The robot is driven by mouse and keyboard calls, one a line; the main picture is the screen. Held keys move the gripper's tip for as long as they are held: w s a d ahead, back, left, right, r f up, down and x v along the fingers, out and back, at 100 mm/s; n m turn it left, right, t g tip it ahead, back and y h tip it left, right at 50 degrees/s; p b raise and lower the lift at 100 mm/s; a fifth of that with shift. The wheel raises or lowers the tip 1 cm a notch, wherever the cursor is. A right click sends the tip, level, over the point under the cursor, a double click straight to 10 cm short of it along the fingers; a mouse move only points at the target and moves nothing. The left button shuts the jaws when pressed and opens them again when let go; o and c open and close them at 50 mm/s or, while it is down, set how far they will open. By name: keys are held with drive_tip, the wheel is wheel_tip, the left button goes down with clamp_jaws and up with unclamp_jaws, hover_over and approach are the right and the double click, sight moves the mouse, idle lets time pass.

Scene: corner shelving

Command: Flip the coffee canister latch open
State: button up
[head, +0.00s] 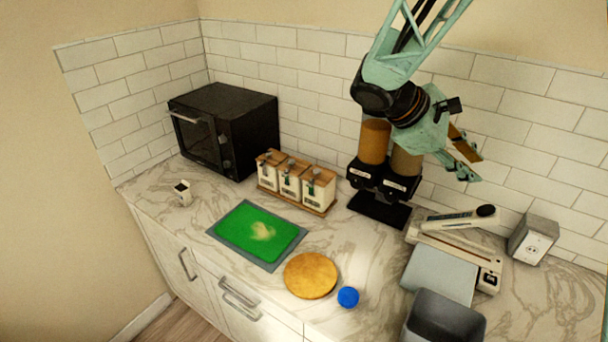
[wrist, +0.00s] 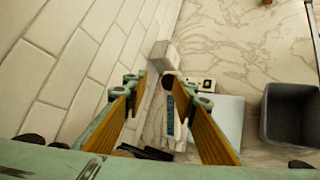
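Three white canisters with wooden lids stand in a row in a wooden rack (head: 314,210) against the back wall in the head view: a left one (head: 267,177), a middle one (head: 289,187) and a right one (head: 316,192). Each has a small dark clasp on its front. Labels are too small to read, so I cannot tell which holds coffee or whether its latch is shut. My gripper (head: 466,150) is raised, well to the right of the canisters. In the wrist view my gripper (wrist: 160,90) is open and empty, its brown-padded fingers apart. No canisters show there.
A twin brown-topped dispenser (head: 383,180) stands between the canisters and my gripper. A black oven (head: 222,130) is left of them. A green board (head: 245,222), a round wooden board (head: 310,275) and a blue ball (head: 348,297) lie in front. A grey bin (head: 443,318) is at right.

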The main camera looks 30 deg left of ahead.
sight(285, 179)
drive_tip(key=s+a+f+n+t+p, duration=0.1)
drive_tip(key=a+f+n+t, duration=0.15)
drive_tip(key=a, duration=0.85)
drive_tip(key=s+a+f+n+t+y+p, duration=0.15)
drive_tip(key=a+f+n, duration=0.25)
drive_tip(key=a, duration=0.7)
drive_tip(key=s+a+f+n+t+p, duration=0.1)
drive_tip(key=a+f+n+t+p, duration=0.2)
drive_tip(key=a, duration=0.8)
drive_tip(key=s+a+f+n+t+y, duration=0.2)
drive_tip(key=s+a+f, duration=0.4)
drive_tip(key=a, duration=0.5)
drive_tip(key=s+a+f+n+t+y, duration=0.2)
drive_tip(key=s+a+f+n+y, duration=0.2)
drive_tip(key=a, duration=0.7)
drive_tip(key=s+f+n, duration=0.2)
drive_tip(key=s+f, duration=0.1)
drive_tip(key=f, duration=0.1)
drive_tip(key=shift+s+n+t, duration=0.3)
drive_tip(key=shift+n+t, duration=0.05)
drive_tip(key=shift+t, duration=0.05)
drive_tip(key=shift+w, duration=0.15)
drive_tip(key=w+p, duration=0.2)
drive_tip(key=w, duration=1.1)
drive_tip(key=shift+w+d+p, duration=0.25)
drive_tip(key=shift+p, duration=0.1)
drive_tip(key=shift+c, duration=0.7)
drive_tip(key=shift+f, duration=0.1)
drive_tip(key=c, duration=0.7)
